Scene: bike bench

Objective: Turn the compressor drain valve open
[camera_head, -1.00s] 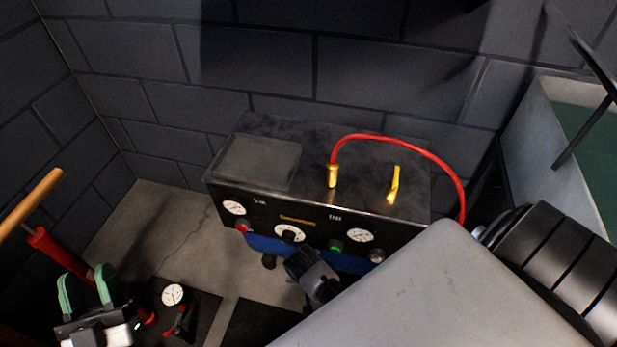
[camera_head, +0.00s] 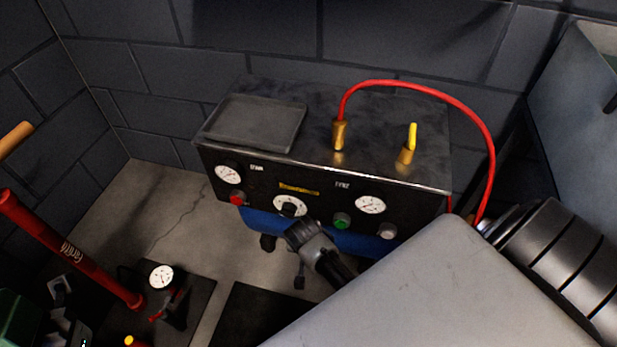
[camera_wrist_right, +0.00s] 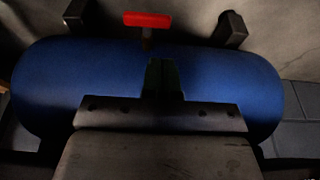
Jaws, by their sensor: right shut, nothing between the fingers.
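The compressor (camera_head: 330,186) stands against the wall in the head view, with gauges and knobs on its front and a blue tank (camera_head: 262,224) beneath. In the right wrist view the blue tank (camera_wrist_right: 60,80) spans the picture. A red T-shaped handle (camera_wrist_right: 148,19), seemingly the drain valve, sits at the tank's upper edge on a short dark stem. It lies crosswise in the picture. My right gripper (camera_wrist_right: 162,64) is shut and empty. Its fingertips appear just below the stem, with a visible gap to the red handle. My left gripper is not in view.
A yellow lever (camera_head: 412,136) and a brass fitting with a red hose (camera_head: 464,106) are on the compressor's top. Dark feet (camera_wrist_right: 231,30) flank the red handle. A red pump (camera_head: 75,250) and a gauge (camera_head: 161,276) are at lower left.

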